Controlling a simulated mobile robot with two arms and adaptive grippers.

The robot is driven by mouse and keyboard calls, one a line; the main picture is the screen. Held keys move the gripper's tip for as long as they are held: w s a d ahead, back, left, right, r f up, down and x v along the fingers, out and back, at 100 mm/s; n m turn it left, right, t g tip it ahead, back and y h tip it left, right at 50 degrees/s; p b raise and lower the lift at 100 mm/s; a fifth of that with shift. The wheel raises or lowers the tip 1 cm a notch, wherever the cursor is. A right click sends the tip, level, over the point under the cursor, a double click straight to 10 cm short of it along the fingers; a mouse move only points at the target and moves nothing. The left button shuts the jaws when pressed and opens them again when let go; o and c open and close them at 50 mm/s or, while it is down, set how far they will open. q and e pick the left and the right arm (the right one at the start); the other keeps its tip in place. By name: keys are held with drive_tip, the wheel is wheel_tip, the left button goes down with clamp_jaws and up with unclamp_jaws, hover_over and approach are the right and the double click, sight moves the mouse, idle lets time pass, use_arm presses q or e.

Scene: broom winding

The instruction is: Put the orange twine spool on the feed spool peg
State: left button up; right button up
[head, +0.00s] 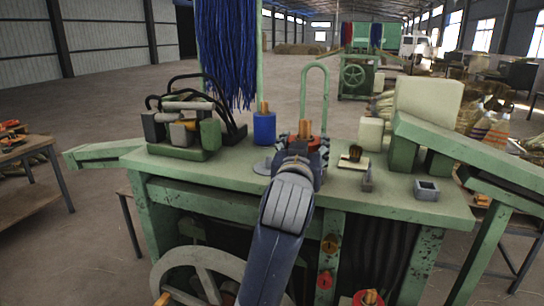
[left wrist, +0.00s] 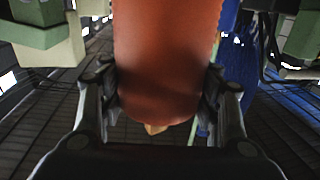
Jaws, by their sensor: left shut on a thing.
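The orange twine spool (head: 306,129) shows in the head view at the middle of the green bench, with its wooden core sticking up. My left gripper (head: 302,152) is around it, its fingers partly hiding it. In the left wrist view the spool (left wrist: 165,65) fills the space between the two fingers of my left gripper (left wrist: 160,105), touching both sides. A light wooden tip shows below the spool there. I cannot tell whether the spool touches the bench. I cannot make out the feed spool peg; a flat grey disc (head: 262,166) lies just left of my gripper.
A blue spool (head: 264,128) stands behind and left of my gripper, below hanging blue strands (head: 225,50). A clamp-like machine (head: 185,125) is left; a brush (head: 355,153) and small grey box (head: 426,189) are right on the bench.

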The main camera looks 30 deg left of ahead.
use_arm(q)
drive_tip(key=shift+w+a+r, duration=0.25)
drive_tip(key=shift+r, duration=0.4)
drive_tip(key=shift+w+a+r, duration=0.2)
drive_tip(key=shift+w+a, duration=0.05)
drive_tip(key=w+a+p, duration=0.2)
drive_tip(key=a, duration=0.2)
drive_tip(key=w+a+f+p, duration=0.1)
drive_tip(key=w+a+p, duration=0.1)
drive_tip(key=a, duration=0.3)
drive_tip(key=w+a+p, duration=0.1)
drive_tip(key=w+a, duration=0.1)
drive_tip(key=a, duration=0.2)
drive_tip(key=shift+w+a+f+p, duration=0.2)
drive_tip(key=shift+w+p, duration=0.2)
drive_tip(key=shift+f+p, duration=0.9)
drive_tip(key=shift+f, duration=0.9)
use_arm(e)
wheel_tip(320, 180, up, 8)
drive_tip(key=shift+w+a, duration=0.15)
drive_tip(key=shift+w, duration=0.05)
drive_tip(key=shift+f, duration=0.15)
use_arm(q)
drive_tip(key=o, duration=1.2)
drive_tip(key=shift+f, duration=0.15)
use_arm(e)
drive_tip(key=shift+d, duration=0.2)
drive_tip(key=shift+d, duration=0.1)
